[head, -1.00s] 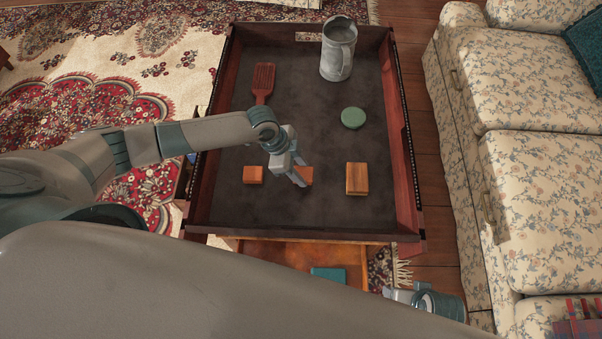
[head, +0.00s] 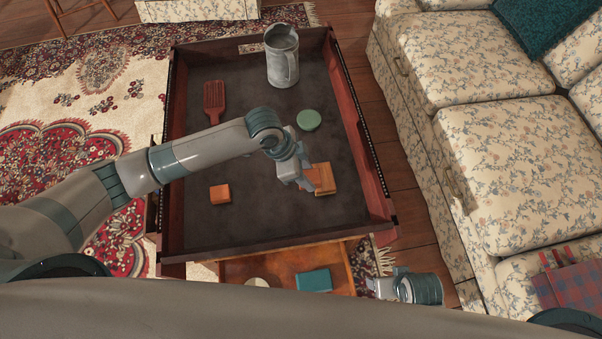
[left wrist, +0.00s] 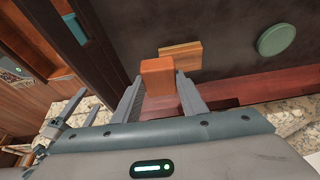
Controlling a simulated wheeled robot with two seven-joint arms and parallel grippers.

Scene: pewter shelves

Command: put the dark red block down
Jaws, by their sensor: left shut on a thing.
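My left gripper (head: 306,184) is shut on a reddish-orange block (head: 309,178), which I take as the dark red block. In the left wrist view the block (left wrist: 158,78) sticks out between the two fingers; its near part looks darker red. It is over the dark tray top, close beside a lighter wooden block (head: 324,178) that it partly covers in view. I cannot tell whether the two touch or whether the held block rests on the surface. My right gripper (head: 375,288) is low at the right, by the lower shelf; its fingers look apart and empty.
On the dark tray top (head: 260,222) are a small orange block (head: 220,193), a green disc (head: 308,120), a grey metal mug (head: 282,57) and a red slotted paddle (head: 214,101). Raised walls edge it. A teal block (head: 313,280) lies below. A floral sofa (head: 490,150) stands right.

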